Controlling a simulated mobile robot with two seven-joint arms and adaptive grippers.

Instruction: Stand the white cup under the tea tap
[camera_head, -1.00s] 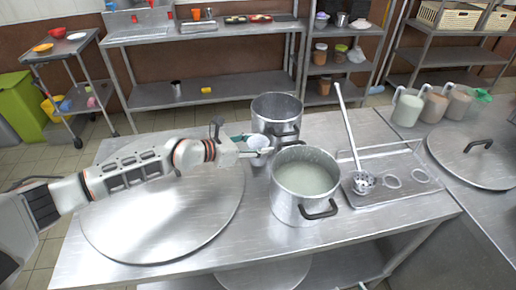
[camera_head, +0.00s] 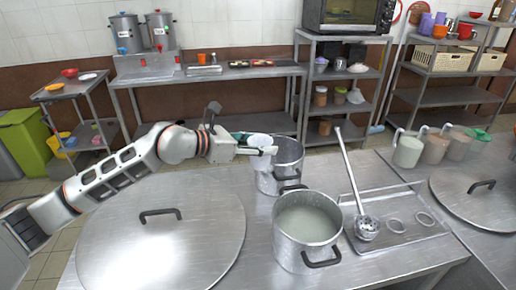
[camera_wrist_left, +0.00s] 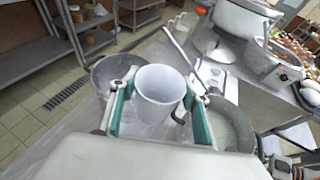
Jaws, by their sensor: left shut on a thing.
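My left gripper (camera_head: 260,149) is shut on the white cup (camera_head: 258,139) and holds it upright, in front of the left side of the rear stockpot in the head view. In the left wrist view the cup (camera_wrist_left: 160,84) sits between the two green-sided fingers (camera_wrist_left: 160,112), its open mouth showing and looking empty. Two steel urns, the left (camera_head: 126,34) and the right (camera_head: 160,31), stand on the back counter, far from the cup. Small coloured parts show low on their fronts; which one bears the tea tap I cannot tell. My right gripper is not in view.
The rear stockpot (camera_head: 289,151) and a congee-filled stockpot (camera_head: 306,224) stand on the near table. A large round lid (camera_head: 190,240) lies left of them. A ladle (camera_head: 352,180) leans at the right. The back counter (camera_head: 225,72) holds an orange cup and small trays. Floor separates the tables.

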